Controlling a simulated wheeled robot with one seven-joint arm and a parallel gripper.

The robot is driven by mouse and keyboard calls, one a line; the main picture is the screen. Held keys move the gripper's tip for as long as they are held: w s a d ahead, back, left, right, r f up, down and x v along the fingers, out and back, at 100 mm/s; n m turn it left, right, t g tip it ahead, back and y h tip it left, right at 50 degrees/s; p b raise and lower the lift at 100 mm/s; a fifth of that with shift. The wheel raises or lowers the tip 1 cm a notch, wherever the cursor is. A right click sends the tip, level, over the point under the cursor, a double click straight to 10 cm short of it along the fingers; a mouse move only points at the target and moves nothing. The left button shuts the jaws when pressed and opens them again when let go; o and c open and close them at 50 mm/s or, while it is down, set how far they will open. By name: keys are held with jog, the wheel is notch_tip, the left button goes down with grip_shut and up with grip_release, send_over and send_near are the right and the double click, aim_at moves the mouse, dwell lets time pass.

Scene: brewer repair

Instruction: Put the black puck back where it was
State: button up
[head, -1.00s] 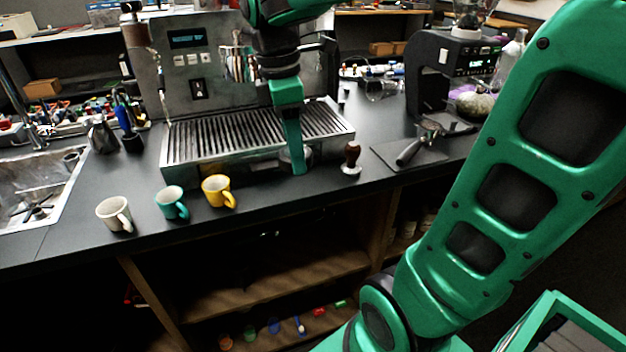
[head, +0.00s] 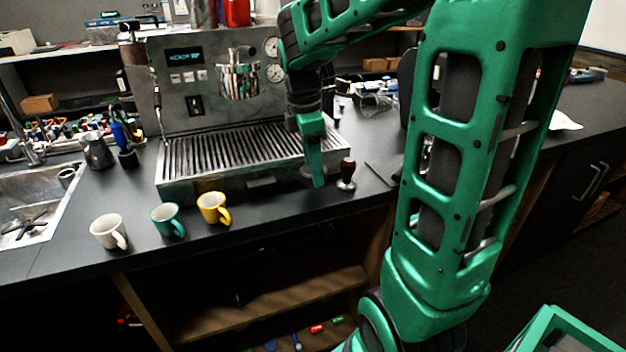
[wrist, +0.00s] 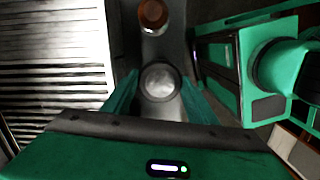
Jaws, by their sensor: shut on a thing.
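My gripper (head: 317,183) points down at the front right corner of the espresso machine's drip tray, just left of the wooden-handled tamper (head: 347,174). In the wrist view my gripper (wrist: 158,92) is shut on a round puck (wrist: 160,80), whose top looks pale grey there under the light. The puck is hidden behind the fingers in the head view. I cannot tell whether it touches the counter. The tamper also shows in the wrist view (wrist: 152,14), standing upright just beyond the puck and apart from it.
The espresso machine (head: 180,118) with its slatted drip tray (head: 235,150) stands left of my gripper. White (head: 108,232), teal (head: 167,220) and yellow (head: 213,208) mugs stand along the counter front. A dark mat (head: 382,170) lies right of the tamper, partly behind my arm.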

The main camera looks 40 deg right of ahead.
jog(key=shift+w+d+f, duration=0.15)
jog(key=shift+d+f, duration=0.05)
jog(key=shift+f, duration=1.95)
jog(key=o, duration=1.1)
jog(key=shift+f, duration=0.1)
jog(key=shift+o, duration=0.2)
